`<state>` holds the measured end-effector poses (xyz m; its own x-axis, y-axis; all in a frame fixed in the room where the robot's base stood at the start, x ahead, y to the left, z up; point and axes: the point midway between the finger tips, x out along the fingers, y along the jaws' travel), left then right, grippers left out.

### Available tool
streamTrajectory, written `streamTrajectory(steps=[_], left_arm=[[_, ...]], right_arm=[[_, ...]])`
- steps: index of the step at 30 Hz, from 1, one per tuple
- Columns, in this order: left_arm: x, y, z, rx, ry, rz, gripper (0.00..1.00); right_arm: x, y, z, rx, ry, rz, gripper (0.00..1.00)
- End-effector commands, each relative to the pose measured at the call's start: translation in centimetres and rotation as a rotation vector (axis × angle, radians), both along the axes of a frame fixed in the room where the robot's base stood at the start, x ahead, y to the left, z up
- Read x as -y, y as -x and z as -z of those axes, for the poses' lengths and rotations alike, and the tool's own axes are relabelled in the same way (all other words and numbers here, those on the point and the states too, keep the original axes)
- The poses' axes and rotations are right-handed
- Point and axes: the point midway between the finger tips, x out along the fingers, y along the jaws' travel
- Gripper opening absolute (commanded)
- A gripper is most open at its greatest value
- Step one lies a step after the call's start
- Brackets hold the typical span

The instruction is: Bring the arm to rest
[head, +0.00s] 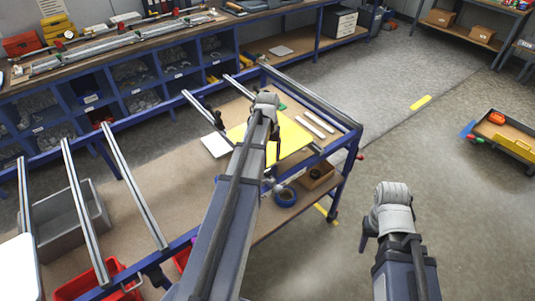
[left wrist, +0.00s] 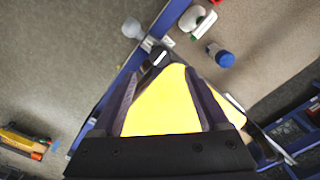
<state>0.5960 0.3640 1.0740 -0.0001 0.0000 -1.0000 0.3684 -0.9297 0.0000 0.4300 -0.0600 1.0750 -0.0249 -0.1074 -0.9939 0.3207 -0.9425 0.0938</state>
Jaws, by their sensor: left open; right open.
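My left gripper (head: 271,150) hangs over the yellow sign panel (head: 290,138) on the blue-framed workbench. In the left wrist view its two dark fingers (left wrist: 170,78) stand apart, with the yellow panel (left wrist: 165,105) showing between and beyond them. Nothing is seen gripped. Whether the fingertips touch the panel cannot be told. My right gripper (head: 367,238) is over bare floor to the right of the bench, apart from everything; its fingers are small and partly hidden by the wrist.
The blue-framed workbench (head: 345,150) has metal rails (head: 133,183) across it, a white plate (head: 216,145) and a blue tape roll (head: 285,196) below. A parts shelf (head: 140,80) stands behind. A low cart (head: 505,140) stands right. Floor (head: 400,150) between is clear.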

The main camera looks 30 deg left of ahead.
Motion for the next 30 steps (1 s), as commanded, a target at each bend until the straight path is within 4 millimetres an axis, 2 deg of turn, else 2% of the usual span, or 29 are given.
streamTrajectory(steps=[10, 13, 14, 17, 18, 21, 24, 27, 30], left_arm=[[0.2, 0.1, 0.1, 0.0, 0.0, 0.004, 0.77], [2.4, 0.5, 0.7, -0.004, -0.003, 0.039, 0.77], [3.6, 0.8, 1.0, -0.006, -0.005, 0.061, 0.77], [9.0, 2.4, 2.2, -0.017, -0.015, 0.16, 0.77], [11.4, 3.3, 2.8, -0.021, -0.022, 0.209, 0.77], [17.3, 6.0, 4.1, -0.034, -0.037, 0.334, 0.77], [22.1, 9.1, 5.3, -0.045, -0.054, 0.45, 0.77], [25.7, 11.9, 6.2, -0.052, -0.069, 0.55, 0.77], [28.0, 14.2, 6.8, -0.057, -0.081, 0.626, 0.77]], right_arm=[[0.0, 0.0, 0.1, 0.0, 0.0, 0.0, 0.5], [0.0, 0.0, 0.7, 0.0, 0.0, -0.001, 0.5], [0.0, 0.0, 1.0, 0.0, 0.0, -0.001, 0.5], [0.0, 0.0, 2.3, 0.0, 0.0, -0.002, 0.5], [0.0, 0.0, 2.8, 0.0, 0.001, -0.002, 0.5], [0.0, 0.0, 4.2, 0.0, 0.001, -0.003, 0.5], [0.0, 0.0, 5.3, 0.0, 0.001, -0.004, 0.5], [0.0, 0.0, 6.3, 0.0, 0.001, -0.005, 0.5], [0.0, 0.0, 6.9, 0.0, 0.001, -0.006, 0.5]])
